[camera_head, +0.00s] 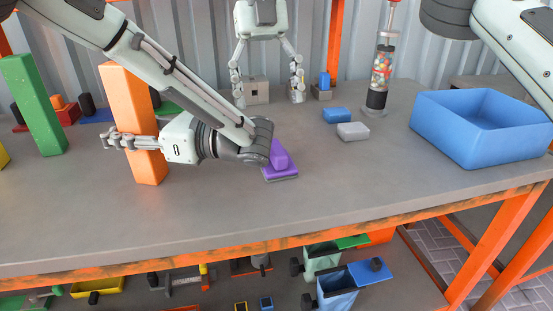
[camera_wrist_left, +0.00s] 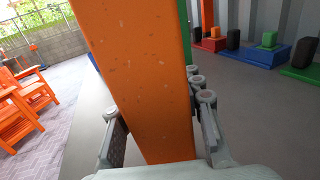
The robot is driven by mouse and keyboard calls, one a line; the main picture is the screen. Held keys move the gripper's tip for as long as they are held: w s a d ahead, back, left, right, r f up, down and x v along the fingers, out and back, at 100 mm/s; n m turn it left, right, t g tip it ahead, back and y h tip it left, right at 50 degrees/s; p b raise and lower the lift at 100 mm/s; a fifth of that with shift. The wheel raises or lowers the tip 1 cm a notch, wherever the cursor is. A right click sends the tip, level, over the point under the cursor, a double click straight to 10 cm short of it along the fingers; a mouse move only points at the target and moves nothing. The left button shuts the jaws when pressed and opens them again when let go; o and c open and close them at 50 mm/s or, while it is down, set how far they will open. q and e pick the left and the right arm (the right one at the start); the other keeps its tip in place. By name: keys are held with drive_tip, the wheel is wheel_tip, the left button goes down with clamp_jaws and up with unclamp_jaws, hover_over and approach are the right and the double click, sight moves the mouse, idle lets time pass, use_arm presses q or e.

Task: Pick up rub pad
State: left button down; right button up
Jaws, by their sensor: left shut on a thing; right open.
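A purple pad with a raised handle (camera_head: 280,163), which looks like the rub pad, lies on the grey table, partly hidden by my left wrist. My left gripper (camera_head: 125,142) is shut on an upright orange block (camera_head: 127,95), left of the purple pad. In the left wrist view the orange block (camera_wrist_left: 140,70) stands between the two fingers (camera_wrist_left: 160,140). My right gripper (camera_head: 268,88) hangs at the back of the table, fingers pointing down and spread wide, holding nothing.
A green upright block (camera_head: 33,105) stands at left. A blue bin (camera_head: 475,140) is at right. A blue block (camera_head: 337,115), a grey block (camera_head: 353,131) and a clear tube of coloured balls (camera_head: 380,75) stand near the back. The front of the table is clear.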

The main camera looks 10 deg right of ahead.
drive_tip(key=x, duration=1)
drive_tip(key=shift+s+f, duration=0.1)
drive_tip(key=shift+f, duration=0.15)
drive_tip(key=c, duration=1.3)
drive_tip(key=shift+r, duration=0.15)
drive_tip(key=shift+r, duration=0.3)
drive_tip(key=shift+w+r, duration=0.2)
drive_tip(key=shift+w, duration=0.05)
drive_tip(key=w, duration=0.3)
drive_tip(key=shift+w+a, duration=0.1)
drive_tip(key=shift+w, duration=0.3)
wheel_tip(320, 180, up, 14)
drive_tip(key=shift+s+f, duration=0.1)
drive_tip(key=shift+s, duration=0.05)
